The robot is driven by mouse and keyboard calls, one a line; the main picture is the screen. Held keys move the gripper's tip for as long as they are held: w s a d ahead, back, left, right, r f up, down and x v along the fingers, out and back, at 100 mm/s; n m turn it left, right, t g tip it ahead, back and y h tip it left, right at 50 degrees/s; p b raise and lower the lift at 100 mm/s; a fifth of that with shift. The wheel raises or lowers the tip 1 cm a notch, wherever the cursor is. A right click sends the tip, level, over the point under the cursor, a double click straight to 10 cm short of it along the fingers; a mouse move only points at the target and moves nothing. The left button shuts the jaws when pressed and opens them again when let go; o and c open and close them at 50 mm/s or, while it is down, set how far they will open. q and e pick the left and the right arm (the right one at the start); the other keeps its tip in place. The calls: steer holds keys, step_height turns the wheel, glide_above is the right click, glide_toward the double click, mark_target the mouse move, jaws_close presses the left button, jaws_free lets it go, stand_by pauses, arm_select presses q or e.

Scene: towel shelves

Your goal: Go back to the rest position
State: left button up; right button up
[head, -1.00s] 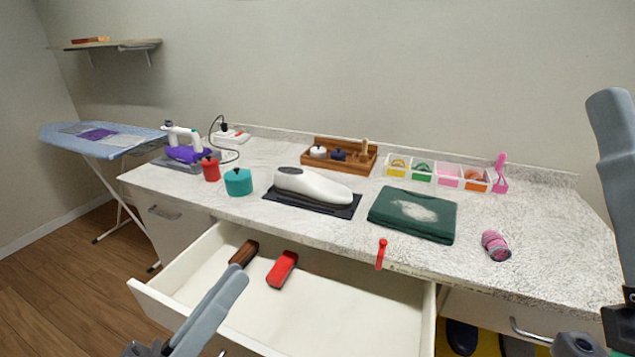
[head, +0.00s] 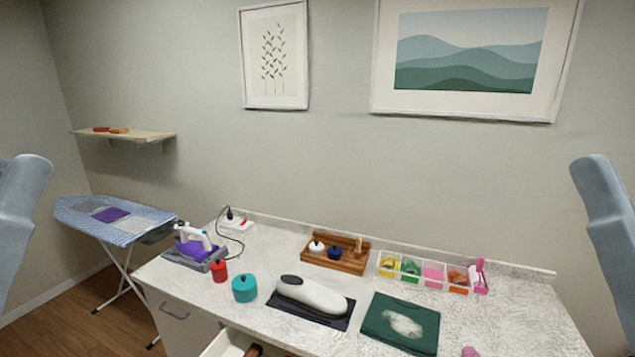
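Only links of my two arms show, upright at the left and right edges of the head view. Neither gripper is in the frame, so I cannot see their fingers or whether they hold anything. The marble-patterned counter (head: 262,262) stands ahead of me. A folded dark green towel (head: 378,321) with a white patch lies on its front right part.
An open drawer (head: 222,345) juts out at the bottom. A white device (head: 312,294) on a black mat, a teal pot (head: 244,288), a red pot (head: 219,272), an iron (head: 194,243), a wooden caddy (head: 335,254) and clear bins (head: 424,272) stand on the counter.

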arm_select(q)
step_height(320, 180, up, 16)
steer(key=p, duration=1.2)
arm_select(e)
step_height(320, 180, up, 16)
arm_select(q)
step_height(320, 180, down, 40)
steer(key=b, duration=3.9)
steer(key=shift+r, duration=0.15)
arm_select(e)
step_height(320, 180, down, 40)
steer(key=shift+r, duration=0.15)
